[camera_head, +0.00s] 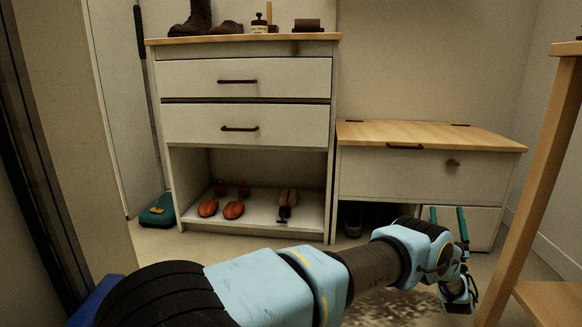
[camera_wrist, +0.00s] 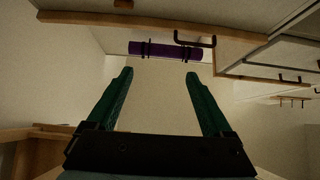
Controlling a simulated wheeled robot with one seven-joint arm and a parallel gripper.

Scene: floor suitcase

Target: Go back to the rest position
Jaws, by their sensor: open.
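My gripper (camera_head: 447,218) is at the lower right of the head view, in front of the low cabinet with a wooden top. Its two teal fingers point upward and stand apart. In the wrist view my gripper (camera_wrist: 158,75) shows two dark green fingers spread wide, with nothing between them. My arm stretches across the bottom of the head view from left to right and hides part of the floor.
A white drawer unit (camera_head: 245,91) stands at centre, with shoe trees (camera_head: 234,209) in its open bottom. The low cabinet (camera_head: 420,173) is right of it. A wooden frame (camera_head: 535,180) stands close at right. A purple roll (camera_wrist: 165,50) shows beyond the fingers.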

